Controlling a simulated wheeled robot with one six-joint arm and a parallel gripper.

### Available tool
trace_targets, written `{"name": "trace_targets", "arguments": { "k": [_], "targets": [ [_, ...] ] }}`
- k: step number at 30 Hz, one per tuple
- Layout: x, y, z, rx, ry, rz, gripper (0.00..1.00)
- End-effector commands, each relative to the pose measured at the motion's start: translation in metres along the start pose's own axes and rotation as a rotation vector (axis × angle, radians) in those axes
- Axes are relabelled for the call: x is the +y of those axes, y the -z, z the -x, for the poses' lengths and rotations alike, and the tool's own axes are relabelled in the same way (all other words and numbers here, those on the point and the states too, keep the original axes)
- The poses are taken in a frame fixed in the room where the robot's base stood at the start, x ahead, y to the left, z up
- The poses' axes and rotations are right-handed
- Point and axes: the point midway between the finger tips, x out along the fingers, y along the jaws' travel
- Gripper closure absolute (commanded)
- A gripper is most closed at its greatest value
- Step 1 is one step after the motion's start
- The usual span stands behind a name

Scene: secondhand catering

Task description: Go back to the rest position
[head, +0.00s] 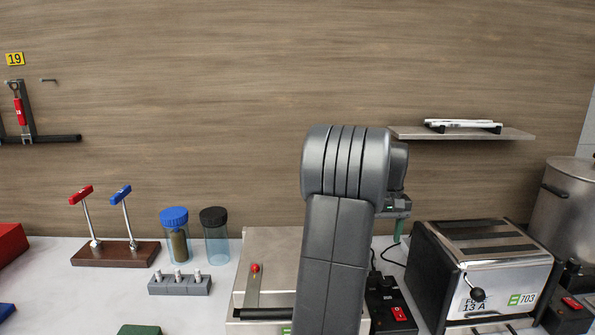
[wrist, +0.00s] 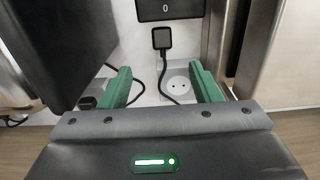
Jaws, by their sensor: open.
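My gripper (wrist: 159,68) shows in the wrist view as two green fingers set wide apart, open, with nothing held between them. Beyond the fingers I see a white socket (wrist: 178,84) and a black plug (wrist: 162,39) with its cable. In the head view my arm stands upright in the middle and hides most of the gripper. Only a bit of a green finger (head: 398,229) shows at its right, above the counter between the steel machine and the toaster.
A steel machine (head: 265,247) stands behind my arm, and a toaster (head: 490,265) and large pot (head: 562,215) are to the right. A shelf (head: 465,134) hangs above. Left are jars (head: 216,245) and two levers on a wooden base (head: 115,254).

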Motion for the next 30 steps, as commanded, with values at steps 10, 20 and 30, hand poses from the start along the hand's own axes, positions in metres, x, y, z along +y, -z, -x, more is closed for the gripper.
{"name": "trace_targets", "arguments": {
  "k": [10, 20, 30],
  "targets": [
    [0.0, -0.001, -0.053, -0.005, 0.002, 0.0, 0.43],
    [0.0, -0.001, -0.119, -0.005, 0.002, 0.0, 0.43],
    [0.0, 0.0, -0.069, 0.003, -0.001, 0.0, 0.43]
  ]
}}
